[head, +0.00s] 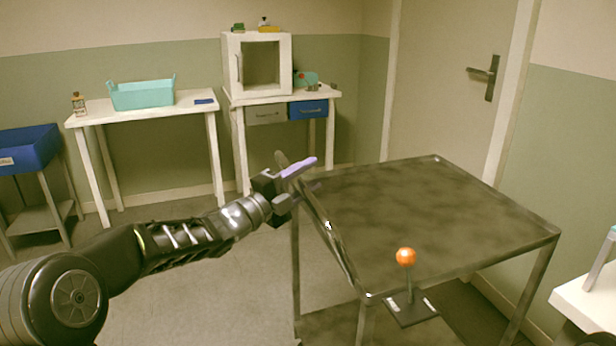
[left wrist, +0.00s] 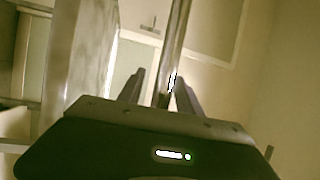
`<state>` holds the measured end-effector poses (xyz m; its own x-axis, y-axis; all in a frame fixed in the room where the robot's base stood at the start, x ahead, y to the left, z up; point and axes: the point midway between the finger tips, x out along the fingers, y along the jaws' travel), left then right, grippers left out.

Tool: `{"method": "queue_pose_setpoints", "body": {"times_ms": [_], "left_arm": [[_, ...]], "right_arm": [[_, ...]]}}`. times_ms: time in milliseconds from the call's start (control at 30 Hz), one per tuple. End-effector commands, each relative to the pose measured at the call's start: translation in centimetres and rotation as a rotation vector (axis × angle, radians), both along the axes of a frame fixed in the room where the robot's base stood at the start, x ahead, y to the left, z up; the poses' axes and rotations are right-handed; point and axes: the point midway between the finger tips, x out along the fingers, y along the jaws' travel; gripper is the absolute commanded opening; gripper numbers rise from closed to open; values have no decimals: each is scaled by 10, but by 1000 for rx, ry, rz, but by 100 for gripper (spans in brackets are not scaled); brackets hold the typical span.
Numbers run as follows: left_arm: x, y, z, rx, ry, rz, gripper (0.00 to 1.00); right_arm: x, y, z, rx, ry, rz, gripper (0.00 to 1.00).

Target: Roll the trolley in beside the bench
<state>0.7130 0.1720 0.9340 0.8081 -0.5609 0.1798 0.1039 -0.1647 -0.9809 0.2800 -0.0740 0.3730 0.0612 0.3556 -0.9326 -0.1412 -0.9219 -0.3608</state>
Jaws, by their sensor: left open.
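The trolley (head: 430,215) is a dark, smudged metal table with a raised rail around its top, standing right of centre in the head view. My left gripper (head: 306,176) is at the trolley's left side, near the far left corner. In the left wrist view its two fingers (left wrist: 160,92) are apart, with a shiny metal rail (left wrist: 178,40) running up between them. I cannot tell whether they touch it. My right gripper is not in view. Two white tables stand along the back wall; which one is the bench is not clear.
An orange ball on a black stand (head: 406,258) is at the trolley's near edge. The left white table (head: 140,112) holds a teal basket (head: 143,94). A white cabinet (head: 258,62) stands on the other. A blue bin (head: 25,150) is far left. Floor between is clear.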

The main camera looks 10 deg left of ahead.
Motion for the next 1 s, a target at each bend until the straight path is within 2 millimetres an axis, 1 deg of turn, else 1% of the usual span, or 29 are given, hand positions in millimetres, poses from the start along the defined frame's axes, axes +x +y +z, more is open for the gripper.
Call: {"method": "queue_pose_setpoints", "body": {"times_ms": [233, 733, 1000], "left_arm": [[0, 0, 0, 0, 0, 0, 41], [0, 0, 0, 0, 0, 0, 0], [0, 0, 0, 0, 0, 0, 0]], "right_arm": [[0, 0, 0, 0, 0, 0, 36], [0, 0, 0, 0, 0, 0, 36], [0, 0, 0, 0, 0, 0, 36]]}}
